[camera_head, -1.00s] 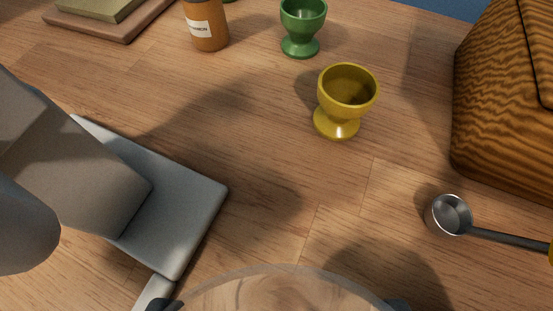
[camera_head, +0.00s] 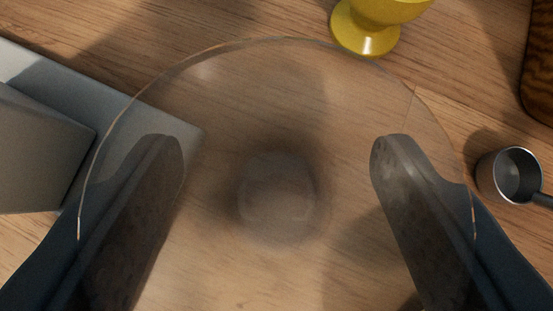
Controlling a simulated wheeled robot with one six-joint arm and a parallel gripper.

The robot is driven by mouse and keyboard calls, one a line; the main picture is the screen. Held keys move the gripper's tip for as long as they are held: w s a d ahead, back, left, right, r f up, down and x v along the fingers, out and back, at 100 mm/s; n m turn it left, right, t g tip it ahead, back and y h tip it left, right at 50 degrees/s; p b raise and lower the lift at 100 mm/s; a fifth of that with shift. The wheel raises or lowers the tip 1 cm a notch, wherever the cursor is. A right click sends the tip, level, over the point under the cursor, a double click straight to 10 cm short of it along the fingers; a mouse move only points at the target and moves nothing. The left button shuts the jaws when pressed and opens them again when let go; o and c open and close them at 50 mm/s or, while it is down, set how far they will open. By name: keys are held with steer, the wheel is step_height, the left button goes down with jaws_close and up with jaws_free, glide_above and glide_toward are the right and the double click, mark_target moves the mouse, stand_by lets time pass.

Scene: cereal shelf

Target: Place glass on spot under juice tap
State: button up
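A clear glass (camera_head: 278,195) fills the middle of the view, seen from above. Its wide rim is a large thin circle, and its small round base shows between my fingers. My gripper (camera_head: 277,150) has one dark finger on each side of the glass, partly seen through its clear wall. It appears shut on the glass, though finger contact is hard to make out. Whether the base touches the table cannot be told. A flat grey plate (camera_head: 95,98) is at the left, under a bulky grey body (camera_head: 38,150). No juice tap or marked spot can be recognised.
A yellow egg cup (camera_head: 372,22) stands at the top, just beyond the rim. A metal measuring scoop (camera_head: 512,172) lies at the right. A dark wooden object (camera_head: 540,70) is at the right edge. Bare wooden table shows between them.

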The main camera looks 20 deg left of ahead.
steer(key=shift+f, duration=0.15)
steer(key=o, duration=1.2)
steer(key=shift+c, duration=0.2)
steer(key=shift+r, duration=0.25)
steer(key=v, duration=1.2)
